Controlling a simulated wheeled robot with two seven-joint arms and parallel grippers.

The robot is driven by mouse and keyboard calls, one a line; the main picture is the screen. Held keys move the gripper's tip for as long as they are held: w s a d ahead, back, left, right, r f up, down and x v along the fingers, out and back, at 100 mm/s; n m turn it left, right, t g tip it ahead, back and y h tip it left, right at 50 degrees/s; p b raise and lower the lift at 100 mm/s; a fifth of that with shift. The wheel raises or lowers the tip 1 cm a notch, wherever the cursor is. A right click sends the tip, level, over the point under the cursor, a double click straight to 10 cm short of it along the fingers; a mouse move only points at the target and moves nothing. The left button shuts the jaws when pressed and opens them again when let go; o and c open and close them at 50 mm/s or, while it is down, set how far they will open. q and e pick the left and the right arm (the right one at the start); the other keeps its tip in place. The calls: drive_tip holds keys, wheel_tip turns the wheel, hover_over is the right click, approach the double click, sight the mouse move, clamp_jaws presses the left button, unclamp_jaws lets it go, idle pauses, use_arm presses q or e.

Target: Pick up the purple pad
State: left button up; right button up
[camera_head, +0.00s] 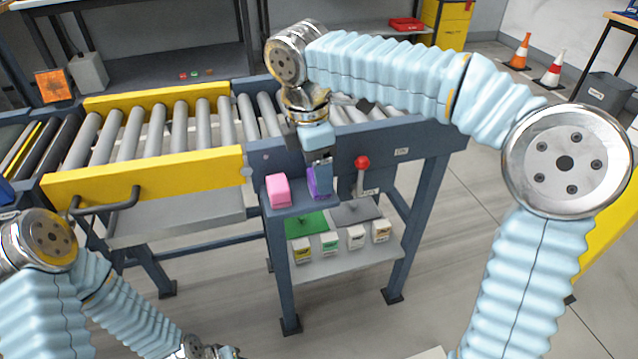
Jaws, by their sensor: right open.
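The purple pad (313,186) stands on a small blue-grey ledge (301,206) at the front of the roller conveyor, right of a pink pad (278,190). My right gripper (319,168) points down directly at the purple pad, with its jaws open at the pad's upper part. The jaws partly hide the pad, and I cannot tell whether they touch it. My left arm is low at the left; the end of it (222,352) shows only partly at the bottom edge, and its jaws cannot be made out.
A red-knobbed lever (362,163) stands close to the right of my right gripper. A yellow rail (150,178) runs left of the ledge. Below, a shelf (345,262) holds several small boxes, with green and grey panels above them. Open floor lies in front.

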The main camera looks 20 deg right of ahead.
wheel_tip(320, 180, down, 2)
drive_tip(key=shift+d+f, duration=0.1)
drive_tip(key=shift+d, duration=0.05)
drive_tip(key=shift+c, duration=0.3)
drive_tip(key=c, duration=0.7)
drive_tip(key=shift+o, duration=0.2)
